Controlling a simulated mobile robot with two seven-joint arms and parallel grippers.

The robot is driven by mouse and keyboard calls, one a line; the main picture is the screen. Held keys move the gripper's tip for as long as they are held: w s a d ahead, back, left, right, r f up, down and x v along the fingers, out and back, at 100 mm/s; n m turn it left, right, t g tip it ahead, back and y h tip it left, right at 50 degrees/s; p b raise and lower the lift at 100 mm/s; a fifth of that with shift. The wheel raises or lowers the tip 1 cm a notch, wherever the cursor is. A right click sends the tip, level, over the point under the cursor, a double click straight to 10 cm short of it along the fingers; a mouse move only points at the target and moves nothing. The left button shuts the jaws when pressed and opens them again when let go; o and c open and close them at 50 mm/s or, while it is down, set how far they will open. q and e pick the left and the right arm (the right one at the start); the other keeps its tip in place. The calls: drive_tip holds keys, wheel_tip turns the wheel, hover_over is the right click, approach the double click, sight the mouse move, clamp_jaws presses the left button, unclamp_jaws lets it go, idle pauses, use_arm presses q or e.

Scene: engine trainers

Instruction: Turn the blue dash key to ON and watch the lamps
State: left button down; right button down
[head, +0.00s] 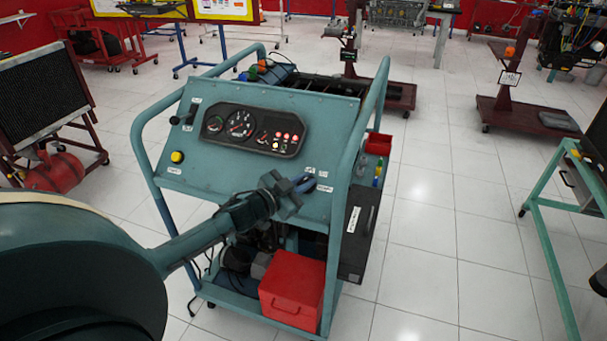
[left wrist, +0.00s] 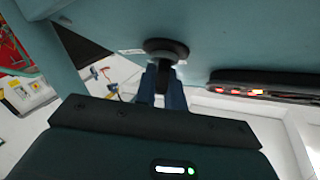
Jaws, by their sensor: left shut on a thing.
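The teal dash panel (head: 222,171) faces me on a wheeled engine trainer. My left gripper (head: 306,184) is at its lower right, by several small white labels. In the left wrist view the gripper (left wrist: 164,76) is shut on the dash key, just below a round black key switch (left wrist: 166,48). The key is mostly hidden between the blue fingers, so its position cannot be read. The lamps (head: 287,137) sit right of the gauges; several glow red or whitish. Lamps also glow at the right of the left wrist view (left wrist: 245,91). My right gripper is not in view.
A yellow button (head: 177,157) and a black lever (head: 190,114) are on the panel's left. Teal tube rails (head: 359,150) frame the trainer. A red toolbox (head: 292,291) sits low in front.

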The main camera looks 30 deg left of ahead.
use_arm(q)
drive_tip(key=shift+m+g+h+p, duration=0.5)
drive_tip(key=shift+m+h, duration=0.1)
drive_tip(key=shift+m, duration=0.5)
drive_tip(key=c, duration=1.5)
unclamp_jaws()
drive_tip(key=shift+s, duration=0.1)
drive_tip(key=v, duration=1.3)
drive_tip(key=shift+a, duration=0.15)
